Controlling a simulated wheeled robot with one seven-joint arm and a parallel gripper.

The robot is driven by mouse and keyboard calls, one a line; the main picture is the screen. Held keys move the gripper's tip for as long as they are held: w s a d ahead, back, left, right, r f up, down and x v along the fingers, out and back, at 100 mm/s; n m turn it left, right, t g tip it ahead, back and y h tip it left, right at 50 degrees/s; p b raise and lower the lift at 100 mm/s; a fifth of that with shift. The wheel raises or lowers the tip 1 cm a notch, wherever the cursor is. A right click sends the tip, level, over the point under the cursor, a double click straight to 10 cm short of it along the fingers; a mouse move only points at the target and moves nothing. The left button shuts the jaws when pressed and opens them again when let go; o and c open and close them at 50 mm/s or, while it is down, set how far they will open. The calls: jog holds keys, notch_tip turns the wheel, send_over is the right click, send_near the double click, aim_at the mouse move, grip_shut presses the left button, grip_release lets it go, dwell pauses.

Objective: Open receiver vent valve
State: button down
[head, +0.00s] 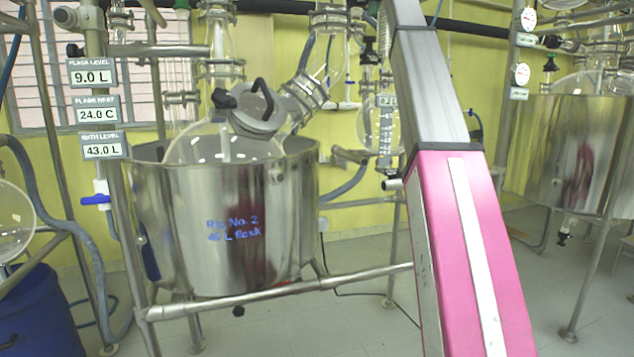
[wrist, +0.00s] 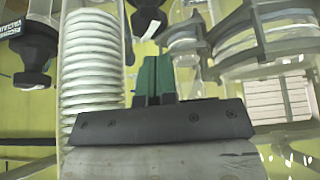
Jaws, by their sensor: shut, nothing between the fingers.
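In the wrist view, my gripper (wrist: 156,65) has its dark green fingers together and empty. A black valve handle (wrist: 147,12) with a small white strip below it stands just beyond the fingertips. I cannot tell whether they touch. Another black valve handle (wrist: 36,45) with a dark and white label is at the upper left, clear of the fingers. In the head view the gripper is out of frame, with my pink and grey arm reaching up past the top edge.
A white coiled glass condenser (wrist: 92,65) stands left of the fingers, and clamped glass flanges (wrist: 262,40) crowd the right. In the head view, a steel bath (head: 200,245) holds a flask, and a second bath (head: 540,150) stands right. Steel rails cross in front.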

aim_at(369, 39)
notch_tip(369, 39, down, 7)
jog(key=shift+a, duration=0.15)
dwell(0.5)
jog(key=shift+f, duration=0.2)
dwell(0.7)
jog(key=shift+d, duration=0.95)
jog(key=shift+w+d, duration=0.2)
jog(key=shift+d, duration=0.1)
jog(key=shift+d, duration=0.1)
